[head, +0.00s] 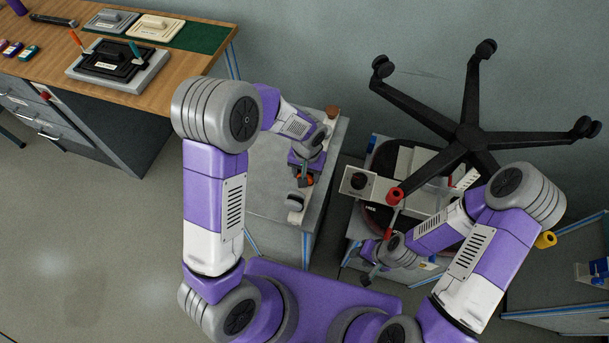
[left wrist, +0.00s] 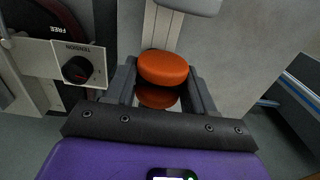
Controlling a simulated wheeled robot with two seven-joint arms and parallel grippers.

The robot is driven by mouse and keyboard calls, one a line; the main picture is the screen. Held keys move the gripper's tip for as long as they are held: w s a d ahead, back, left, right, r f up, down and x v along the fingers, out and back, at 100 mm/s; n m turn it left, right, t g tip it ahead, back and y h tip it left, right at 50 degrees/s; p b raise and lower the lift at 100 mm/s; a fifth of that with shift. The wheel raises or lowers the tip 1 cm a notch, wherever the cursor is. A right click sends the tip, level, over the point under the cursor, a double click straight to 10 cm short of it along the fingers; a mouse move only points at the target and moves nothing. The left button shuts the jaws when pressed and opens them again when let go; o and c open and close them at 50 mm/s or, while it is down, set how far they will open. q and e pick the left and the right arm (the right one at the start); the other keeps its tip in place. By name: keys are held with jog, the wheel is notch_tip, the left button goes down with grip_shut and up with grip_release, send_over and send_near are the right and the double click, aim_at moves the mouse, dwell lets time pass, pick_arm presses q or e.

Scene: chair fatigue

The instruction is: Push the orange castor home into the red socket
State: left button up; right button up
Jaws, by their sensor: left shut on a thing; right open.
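The orange castor (left wrist: 162,67) is between the two fingers of my left gripper (left wrist: 160,88) in the left wrist view. In the head view my left gripper (head: 303,178) is over the grey bench, and only a little of the castor (head: 307,181) shows. The red socket (head: 395,195) is at the end of one leg of the upturned black chair base (head: 466,137), to the right of my left gripper and apart from the castor. My right gripper (head: 368,277) is open, low in front of the chair stand and below the red socket. The socket's opening is not clear.
A panel with a black tension knob (head: 358,181) stands between the castor and the red socket. A yellow socket (head: 545,240) ends another leg. Black castors (head: 587,127) sit on other legs. The grey bench (head: 270,190) carries a pale holder (head: 296,203). A wooden desk (head: 190,55) is at the left.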

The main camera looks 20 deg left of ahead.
pick_arm(q)
jog(key=shift+s+d, duration=0.15)
jog(key=shift+d, duration=0.2)
jog(key=shift+d+r+p, duration=0.1)
jog(key=shift+r+p, duration=0.3)
jog(key=shift+r, duration=0.05)
grip_shut()
jog(key=shift+a+r+p, duration=0.2)
jog(key=shift+r+p, duration=0.7)
jog(key=shift+r, duration=0.45)
jog(key=shift+r+p, duration=1.45)
jog(key=shift+r, duration=0.5)
